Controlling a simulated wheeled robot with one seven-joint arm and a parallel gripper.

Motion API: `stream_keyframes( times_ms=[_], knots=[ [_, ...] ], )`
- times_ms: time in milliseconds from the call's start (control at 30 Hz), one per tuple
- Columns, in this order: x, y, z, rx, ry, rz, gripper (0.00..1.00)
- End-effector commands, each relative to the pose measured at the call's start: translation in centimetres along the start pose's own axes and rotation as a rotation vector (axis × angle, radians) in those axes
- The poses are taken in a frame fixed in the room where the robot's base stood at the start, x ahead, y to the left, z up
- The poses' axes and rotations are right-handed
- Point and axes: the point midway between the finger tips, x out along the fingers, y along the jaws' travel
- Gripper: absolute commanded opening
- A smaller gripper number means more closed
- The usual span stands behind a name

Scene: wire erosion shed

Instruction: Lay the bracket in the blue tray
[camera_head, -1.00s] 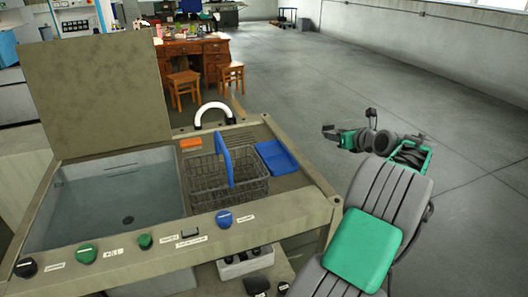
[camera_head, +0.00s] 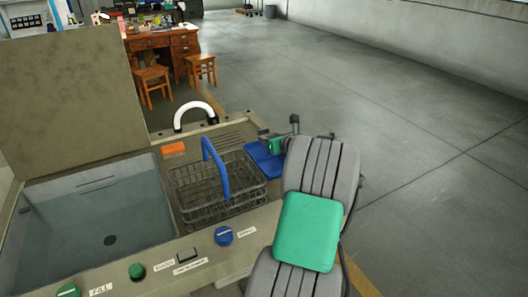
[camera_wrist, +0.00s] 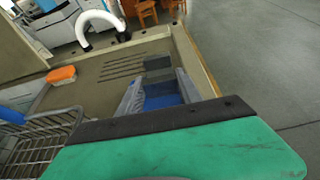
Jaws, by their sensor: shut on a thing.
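The blue tray (camera_head: 264,162) lies flat on the machine's deck, right of the wire basket; my gripper and arm partly cover it. In the wrist view, blue of the tray (camera_wrist: 162,98) shows between the grey fingers. My gripper (camera_head: 268,146) is above the tray's far part. Its fingers are shut on a small dark grey piece (camera_wrist: 158,63), which I take to be the bracket. Most of its shape is hidden, and I cannot tell its height over the tray. No other bracket is seen.
A wire basket (camera_head: 199,197) with an upright blue handle stands left of the tray. An orange block (camera_head: 173,148) and a white curved pipe (camera_head: 193,108) are behind. A water-filled tank (camera_head: 92,222) is at the left. Open floor lies to the right.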

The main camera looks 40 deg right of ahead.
Motion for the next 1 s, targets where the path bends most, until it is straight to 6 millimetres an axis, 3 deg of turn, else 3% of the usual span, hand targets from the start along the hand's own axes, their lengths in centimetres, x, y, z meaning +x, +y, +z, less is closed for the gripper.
stream_keyframes(
  times_ms=[233,400,733,767,867,1000],
  knots=[
    [1.7,2.0,-1.6,-0.003,-0.005,0.003,0.0],
    [2.8,2.0,-4.2,-0.002,-0.004,0.002,0.0],
    [3.0,2.0,-4.6,-0.004,-0.006,0.001,0.0],
    [3.0,2.0,-4.9,-0.002,-0.003,0.002,0.42],
    [3.0,2.0,-4.8,-0.003,-0.003,0.002,0.51],
    [3.0,2.0,-4.8,-0.002,-0.003,0.002,0.51]
  ],
)
